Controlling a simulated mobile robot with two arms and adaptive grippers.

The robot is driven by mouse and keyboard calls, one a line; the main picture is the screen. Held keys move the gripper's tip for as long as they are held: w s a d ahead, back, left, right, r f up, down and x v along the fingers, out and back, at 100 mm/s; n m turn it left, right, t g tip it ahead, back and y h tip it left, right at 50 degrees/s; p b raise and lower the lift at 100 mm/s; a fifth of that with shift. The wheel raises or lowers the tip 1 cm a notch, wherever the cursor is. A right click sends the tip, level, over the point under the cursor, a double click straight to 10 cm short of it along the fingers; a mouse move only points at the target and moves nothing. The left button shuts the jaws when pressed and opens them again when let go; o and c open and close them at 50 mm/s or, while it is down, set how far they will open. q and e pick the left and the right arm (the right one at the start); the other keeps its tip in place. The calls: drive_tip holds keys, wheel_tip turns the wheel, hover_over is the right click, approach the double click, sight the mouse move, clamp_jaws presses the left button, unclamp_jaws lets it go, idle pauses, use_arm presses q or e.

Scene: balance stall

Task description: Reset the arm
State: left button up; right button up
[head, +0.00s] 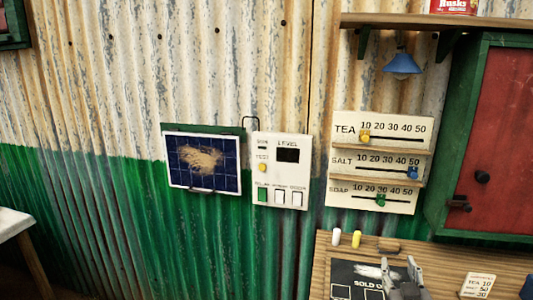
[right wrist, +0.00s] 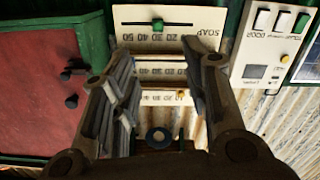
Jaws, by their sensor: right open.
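My right gripper (head: 400,274) is open, low in the head view, in front of the counter and chalkboard. In the right wrist view its two fingers (right wrist: 158,65) stand apart with nothing between them, pointing towards the slider boards. These boards, TEA (head: 400,126), SALT (head: 395,171) and SOAP (head: 345,200), hang on the wall. The yellow knob (head: 364,136) is near 10, the blue knob (head: 412,173) near 50, and the green knob (head: 380,200) near mid-scale; the green knob also shows in the right wrist view (right wrist: 158,24). My left gripper is not in view.
The counter (head: 325,265) holds a chalkboard (head: 345,271), white chalk (head: 336,237), yellow chalk (head: 356,239), a wooden block (head: 388,246) and a price card (head: 477,286). A control panel (head: 262,190), solar panel (head: 180,178), blue lamp (head: 402,65) and red door (head: 495,120) are around.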

drive_tip(key=s+a+f+g+y, duration=0.1)
drive_tip(key=s+a+f+g, duration=0.2)
drive_tip(key=s+f, duration=0.3)
drive_tip(key=s+a+f+n+g+y, duration=0.1)
drive_tip(key=s+a+f+g, duration=0.15)
drive_tip(key=s+f, duration=0.4)
drive_tip(key=s+a+f+g+y, duration=0.1)
drive_tip(key=s+a+f+g, duration=0.1)
drive_tip(key=s+f+g, duration=0.4)
drive_tip(key=s+a+f+n+g+y, duration=0.1)
drive_tip(key=s+a+f+g, duration=0.15)
drive_tip(key=s, duration=1.05)
wheel_tip(320, 180, down, 26)
drive_tip(key=s, duration=0.2)
drive_tip(key=s+d+f+g, duration=0.2)
drive_tip(key=s+f, duration=1.3)
drive_tip(key=s, duration=0.1)
drive_tip(key=shift+s+f, duration=0.25)
drive_tip(key=shift+f, duration=0.1)
drive_tip(key=shift+d, duration=0.1)
